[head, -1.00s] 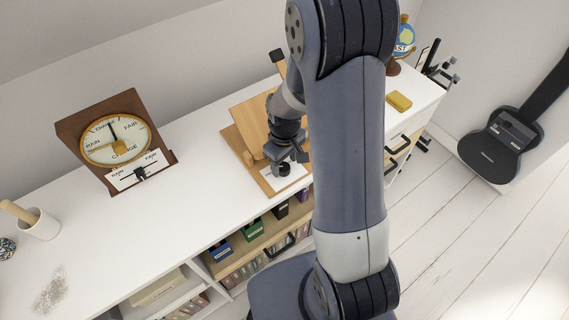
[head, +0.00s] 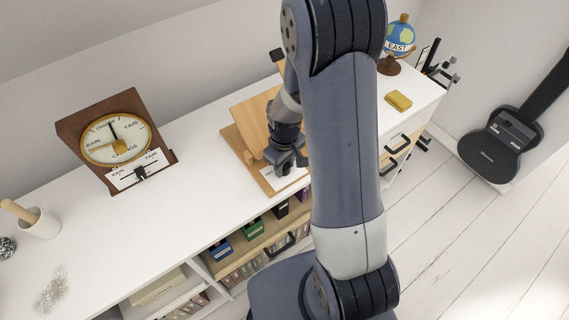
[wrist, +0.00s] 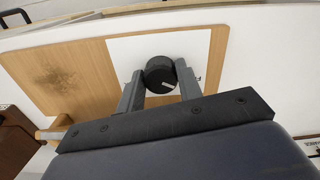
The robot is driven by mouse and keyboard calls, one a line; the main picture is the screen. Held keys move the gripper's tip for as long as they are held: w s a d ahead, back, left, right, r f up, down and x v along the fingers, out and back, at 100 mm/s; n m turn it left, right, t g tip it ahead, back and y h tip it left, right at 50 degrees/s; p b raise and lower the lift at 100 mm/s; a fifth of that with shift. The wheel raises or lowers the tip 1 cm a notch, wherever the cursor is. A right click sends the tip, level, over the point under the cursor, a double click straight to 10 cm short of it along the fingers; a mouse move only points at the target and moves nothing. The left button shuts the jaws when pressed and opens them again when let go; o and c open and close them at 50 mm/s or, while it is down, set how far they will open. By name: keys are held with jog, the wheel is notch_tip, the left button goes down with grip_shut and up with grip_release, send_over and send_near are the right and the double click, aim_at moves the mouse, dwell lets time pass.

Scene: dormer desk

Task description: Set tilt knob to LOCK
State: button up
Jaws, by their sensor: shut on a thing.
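The tilt knob (wrist: 160,75) is black and round, with a pale pointer line, in the upper middle of the wrist view. It sits on a white label plate (wrist: 200,47) on a wooden board (wrist: 75,75). My gripper (wrist: 159,84) is shut on the knob, one finger on each side of it. The pointer line runs from near the knob's middle towards the lower right of the wrist view. The plate's lettering is mostly hidden, so I cannot read which setting the line marks. In the head view my gripper (head: 284,163) is over the front of the wooden stand (head: 240,142) and hides the knob.
A weather dial (head: 116,140) in a brown frame stands to the left on the white desk top (head: 190,160). A cup (head: 40,224) is farther left. A yellow block (head: 398,101) and a globe (head: 399,38) are at the right. Shelves with coloured boxes (head: 252,228) lie below.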

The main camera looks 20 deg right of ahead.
jog(key=shift+c, duration=0.7)
jog(key=shift+m, duration=0.3)
jog(key=m+b, duration=0.1)
jog(key=m, duration=0.1)
jog(key=shift+f+m+b, duration=0.1)
jog(key=shift+m+b, duration=0.2)
jog(key=shift+b, duration=0.1)
jog(key=m+b, duration=0.1)
jog(key=m, duration=0.2)
jog(key=shift+a+m, duration=0.1)
jog(key=shift+m, duration=0.2)
jog(key=m+b, duration=0.2)
jog(key=m, duration=0.4)
jog(key=shift+a, duration=0.1)
jog(key=shift+m, duration=0.4)
